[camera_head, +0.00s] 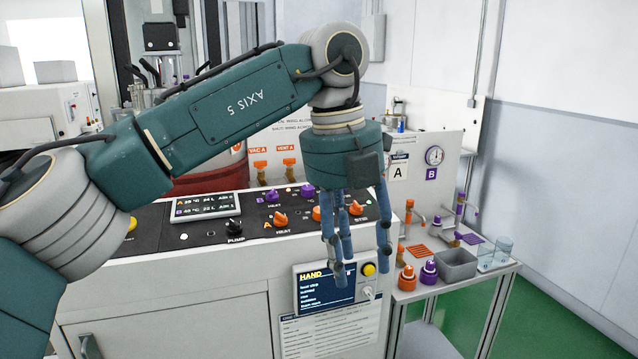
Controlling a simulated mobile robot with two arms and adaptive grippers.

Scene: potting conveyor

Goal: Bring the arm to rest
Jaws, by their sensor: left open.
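My left arm, green with grey joints and marked "AXIS 5", comes in from the left and reaches across the console. My left gripper (362,265) hangs from it pointing down, with blue fingers spread apart and nothing between them. It is in front of the right end of the control panel (180,238) and partly covers it and the "HAND" screen (322,288) on the console front. I cannot tell from this view whether the fingers touch the panel. My right gripper is not in view.
At right a side table holds an orange bottle (407,279), a purple bottle (429,273), a grey bin (456,266) and clear beakers. Green floor (560,310) is free beyond.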

